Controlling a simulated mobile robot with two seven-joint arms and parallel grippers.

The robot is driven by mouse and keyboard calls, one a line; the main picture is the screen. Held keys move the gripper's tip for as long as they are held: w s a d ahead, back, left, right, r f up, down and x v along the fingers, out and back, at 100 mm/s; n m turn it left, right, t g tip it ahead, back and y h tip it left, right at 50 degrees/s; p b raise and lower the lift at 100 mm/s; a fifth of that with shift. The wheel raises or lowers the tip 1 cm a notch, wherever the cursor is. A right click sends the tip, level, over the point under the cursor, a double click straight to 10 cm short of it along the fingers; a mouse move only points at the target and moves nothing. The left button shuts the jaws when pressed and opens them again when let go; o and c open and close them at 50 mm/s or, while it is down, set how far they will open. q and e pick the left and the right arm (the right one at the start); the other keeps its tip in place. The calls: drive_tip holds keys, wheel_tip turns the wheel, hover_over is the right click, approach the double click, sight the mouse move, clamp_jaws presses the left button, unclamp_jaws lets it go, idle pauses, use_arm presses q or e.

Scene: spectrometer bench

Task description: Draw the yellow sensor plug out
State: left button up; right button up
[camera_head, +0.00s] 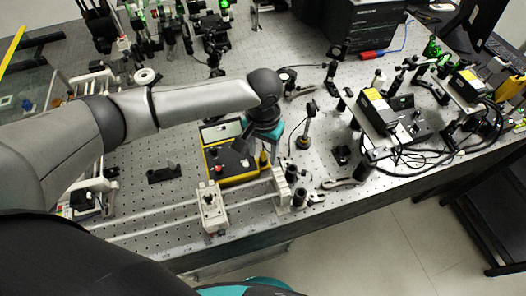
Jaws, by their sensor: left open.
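A yellow case with a black top panel (228,160) lies on the optical bench, its pale lid panel (220,131) raised at the back. A red knob (219,170) is on its front left. A small upright yellow piece (263,158), which looks like the sensor plug, stands at the case's right side. My left arm reaches in from the left, and its wrist bends down behind and above the case. My left gripper (244,138) is open over the back right of the case, a little left of the yellow piece. Its fingertips are small and dark. My right gripper is out of view.
A white rail assembly with a carriage (211,208) runs along the front edge. A black bracket (164,173) lies left of the case. Posts such as one on a round base (305,135) stand to the right. Cabled yellow-labelled boxes (377,110) are farther right.

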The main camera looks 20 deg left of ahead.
sight(263, 151)
use_arm(q)
drive_tip(key=shift+f, duration=0.1)
drive_tip(key=shift+c, duration=0.4)
clamp_jaws()
drive_tip(key=shift+o, duration=0.4)
unclamp_jaws()
wheel_tip(263, 151, up, 15)
drive_tip(key=p, duration=0.2)
